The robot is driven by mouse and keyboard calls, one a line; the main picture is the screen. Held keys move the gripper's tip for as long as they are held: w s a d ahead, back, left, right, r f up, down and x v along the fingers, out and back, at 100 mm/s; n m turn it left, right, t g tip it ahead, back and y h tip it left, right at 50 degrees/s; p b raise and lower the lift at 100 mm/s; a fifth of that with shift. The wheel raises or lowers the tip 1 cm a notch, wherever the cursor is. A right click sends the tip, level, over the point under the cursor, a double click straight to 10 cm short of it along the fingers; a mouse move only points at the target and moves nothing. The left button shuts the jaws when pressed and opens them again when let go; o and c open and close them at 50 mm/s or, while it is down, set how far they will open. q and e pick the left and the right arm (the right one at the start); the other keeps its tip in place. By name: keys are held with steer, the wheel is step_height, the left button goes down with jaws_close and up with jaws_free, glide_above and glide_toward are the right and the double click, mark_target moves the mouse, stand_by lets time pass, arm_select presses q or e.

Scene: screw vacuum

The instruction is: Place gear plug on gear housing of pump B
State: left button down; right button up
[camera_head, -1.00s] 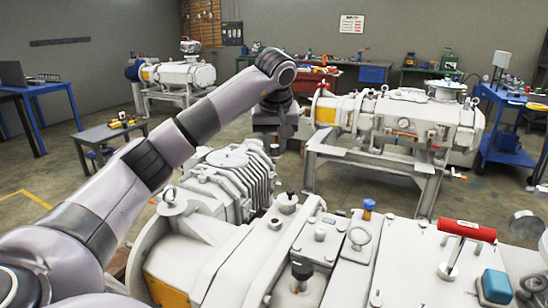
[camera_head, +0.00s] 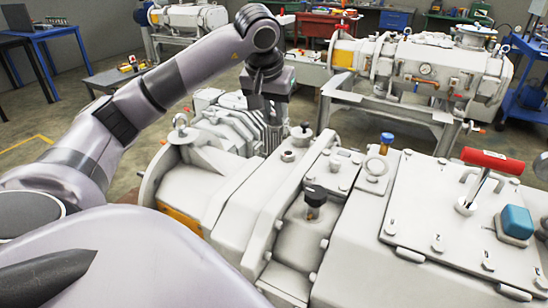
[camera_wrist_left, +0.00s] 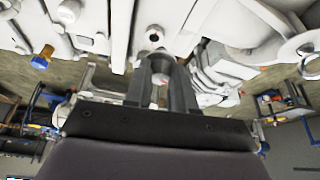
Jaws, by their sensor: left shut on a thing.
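My left gripper (camera_head: 272,127) reaches in above the ribbed end of the near white pump. In the left wrist view its dark fingers (camera_wrist_left: 160,88) are shut on a small greyish piece, the gear plug (camera_wrist_left: 159,70), mostly hidden between them. The white gear housing (camera_head: 300,160) of the near pump lies just right of and below the gripper. A round port with a dark opening (camera_wrist_left: 154,37) shows in the wrist view just beyond the fingertips, and the plug looks apart from it. I cannot tell the exact gap. My right gripper is not in view.
The near pump carries a black-topped knob (camera_head: 314,200), a blue-capped fitting (camera_head: 386,140), a red-handled valve (camera_head: 490,160) and a blue block (camera_head: 516,222). Another white pump (camera_head: 420,70) stands on a frame behind. A grey side table (camera_head: 117,76) stands at left.

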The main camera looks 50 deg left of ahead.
arm_select(q)
steer(key=shift+f+b, duration=0.55)
steer(key=shift+f, duration=5.2)
steer(key=shift+f, duration=0.1)
steer(key=c, duration=0.9)
jaws_free()
steer(key=shift+c, duration=0.2)
